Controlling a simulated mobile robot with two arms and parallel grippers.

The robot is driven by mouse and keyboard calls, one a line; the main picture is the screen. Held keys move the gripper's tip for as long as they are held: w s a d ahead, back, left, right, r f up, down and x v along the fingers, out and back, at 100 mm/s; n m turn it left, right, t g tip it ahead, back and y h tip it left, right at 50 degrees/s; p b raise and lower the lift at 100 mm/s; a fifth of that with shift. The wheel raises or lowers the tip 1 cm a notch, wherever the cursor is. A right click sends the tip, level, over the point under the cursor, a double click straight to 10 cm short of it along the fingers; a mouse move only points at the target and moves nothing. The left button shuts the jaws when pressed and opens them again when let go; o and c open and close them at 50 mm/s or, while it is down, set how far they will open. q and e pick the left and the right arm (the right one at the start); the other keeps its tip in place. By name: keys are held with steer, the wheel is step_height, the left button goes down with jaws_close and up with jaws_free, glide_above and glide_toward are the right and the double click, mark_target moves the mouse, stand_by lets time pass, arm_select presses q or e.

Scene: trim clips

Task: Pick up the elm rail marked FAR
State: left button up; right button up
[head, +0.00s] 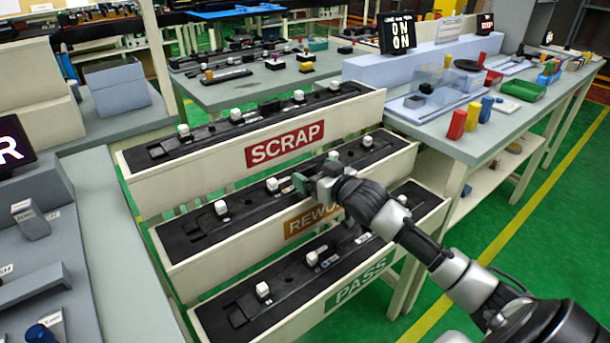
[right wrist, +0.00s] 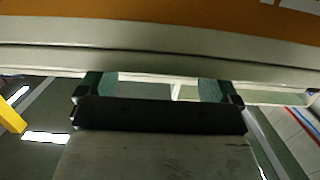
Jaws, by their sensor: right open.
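Black rails with white clips lie in three cream bins; I cannot read the word FAR on any of them. One rail (head: 250,122) lies in the SCRAP bin (head: 345,113), one (head: 238,206) in the REWORK bin (head: 232,240), and one (head: 285,288) in the PASS bin (head: 395,258). My right gripper (head: 312,183) is over the REWORK bin and partly covers its contents and its orange label. In the right wrist view its green-padded fingers (right wrist: 156,88) are apart with no rail seen between them, near the orange label (right wrist: 180,15). My left gripper is out of view.
A bench (head: 450,140) at right holds red, yellow and blue blocks and a green tray (head: 518,88). A back table (head: 225,92) holds more black parts. A grey bench (head: 110,230) stands at left. Green floor shows at lower right.

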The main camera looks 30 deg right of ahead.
mark_target(307, 168)
steer(key=w, duration=0.4)
steer(key=shift+w+a+f, duration=0.15)
steer(key=shift+a+f, duration=0.05)
steer(key=shift+f, duration=0.15)
steer(key=shift+c, duration=0.2)
steer(key=c, duration=1.1)
steer(key=shift+r, duration=0.15)
steer(key=shift+c, duration=0.2)
